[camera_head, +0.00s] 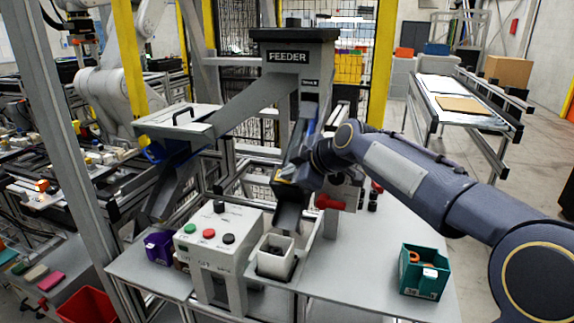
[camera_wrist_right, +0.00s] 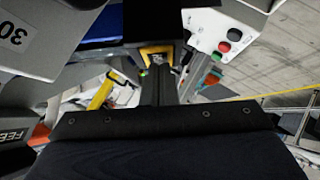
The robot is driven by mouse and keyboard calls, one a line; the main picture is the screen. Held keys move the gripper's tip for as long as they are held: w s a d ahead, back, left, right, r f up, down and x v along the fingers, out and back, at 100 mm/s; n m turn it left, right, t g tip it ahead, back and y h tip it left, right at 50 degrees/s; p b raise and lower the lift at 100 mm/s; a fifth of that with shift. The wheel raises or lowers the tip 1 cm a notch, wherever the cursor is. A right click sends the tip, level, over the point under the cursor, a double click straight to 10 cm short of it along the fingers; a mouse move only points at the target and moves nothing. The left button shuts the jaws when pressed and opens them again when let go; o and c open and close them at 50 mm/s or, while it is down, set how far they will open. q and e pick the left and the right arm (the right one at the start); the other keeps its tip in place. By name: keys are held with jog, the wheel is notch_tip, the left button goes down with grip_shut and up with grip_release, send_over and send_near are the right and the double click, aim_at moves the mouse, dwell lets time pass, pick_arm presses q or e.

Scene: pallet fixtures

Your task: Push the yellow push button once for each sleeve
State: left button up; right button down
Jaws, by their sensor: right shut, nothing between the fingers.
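My right gripper (camera_head: 288,178) reaches in from the right to the front of the feeder (camera_head: 288,56), above its lower spout. It is shut and empty. In the right wrist view its dark fingers (camera_wrist_right: 158,84) point at a small yellow-edged part (camera_wrist_right: 155,51) beside a blue panel. Whether this part is the yellow push button, and whether the fingers touch it, I cannot tell. A white cup (camera_head: 275,257) stands under the spout, with something dark inside. No sleeve shows clearly. My left gripper is not in view.
A white control box (camera_head: 219,245) with green, red and black buttons stands left of the cup. A teal bin (camera_head: 424,271) with orange and white parts is at the right of the grey table (camera_head: 345,270). A purple bin (camera_head: 159,247) is at the left.

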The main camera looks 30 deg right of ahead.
jog(key=shift+d+f, duration=0.1)
jog(key=shift+f, duration=0.3)
dwell(0.3)
